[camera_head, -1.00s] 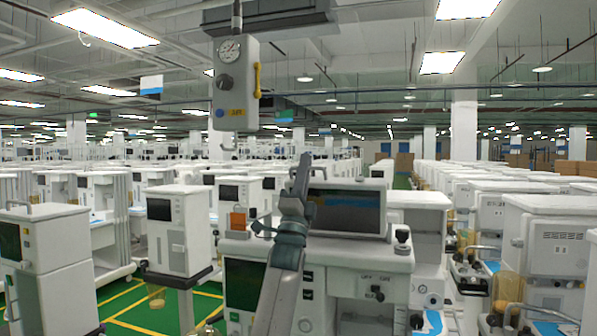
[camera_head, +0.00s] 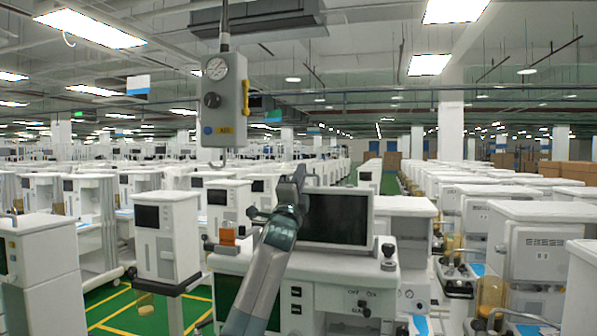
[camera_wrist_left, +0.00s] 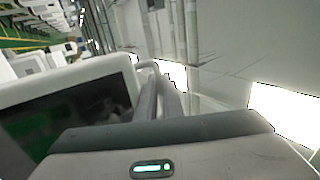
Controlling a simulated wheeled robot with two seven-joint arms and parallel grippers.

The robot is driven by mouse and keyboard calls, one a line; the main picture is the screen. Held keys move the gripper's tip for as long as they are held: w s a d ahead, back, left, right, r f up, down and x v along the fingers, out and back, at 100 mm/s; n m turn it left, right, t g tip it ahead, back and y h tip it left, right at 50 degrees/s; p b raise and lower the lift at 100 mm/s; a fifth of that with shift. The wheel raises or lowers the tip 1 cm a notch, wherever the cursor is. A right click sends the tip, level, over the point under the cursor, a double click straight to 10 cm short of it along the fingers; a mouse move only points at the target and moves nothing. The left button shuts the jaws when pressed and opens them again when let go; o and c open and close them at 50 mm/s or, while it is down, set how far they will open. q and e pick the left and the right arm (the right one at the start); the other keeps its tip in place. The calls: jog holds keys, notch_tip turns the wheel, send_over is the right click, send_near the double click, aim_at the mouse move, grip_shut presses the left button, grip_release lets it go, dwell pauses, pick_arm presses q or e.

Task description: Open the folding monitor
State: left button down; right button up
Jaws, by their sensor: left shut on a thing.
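The folding monitor (camera_head: 338,219), a dark screen in a grey frame, stands raised on top of a white anaesthesia cart (camera_head: 325,267) in the middle of the head view. My left arm comes up in front of the cart, and my left gripper (camera_head: 297,179) is at the monitor's upper left corner. In the left wrist view, the monitor (camera_wrist_left: 75,105) fills the left side, and the gripper fingers (camera_wrist_left: 158,98) are closed at its edge beside a pale curved bar. The exact contact is partly hidden. My right gripper is not in view.
A hanging box with a gauge (camera_head: 224,100) is above and left of the monitor. A small orange container (camera_head: 227,234) is on the cart's left side. Other carts (camera_head: 167,235) stand close on the left, and more (camera_head: 540,250) on the right. Green floor shows at lower left.

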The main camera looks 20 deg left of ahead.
pick_arm(q)
jog(key=shift+s+a+r, duration=0.15)
jog(key=shift+s+r, duration=0.1)
jog(key=shift+r, duration=0.5)
jog(key=c, duration=2.2)
grip_release()
jog(key=shift+s, duration=0.1)
jog(key=shift+s+f+b, duration=0.35)
jog(key=shift+f+b, duration=0.3)
jog(key=shift+f, duration=0.05)
jog(key=b+v, duration=0.3)
jog(key=v, duration=0.2)
jog(key=b+v, duration=0.2)
jog(key=v, duration=0.4)
jog(key=b+v, duration=0.3)
jog(key=v, duration=0.2)
jog(key=shift+f+b, duration=0.3)
jog(key=shift+f, duration=0.25)
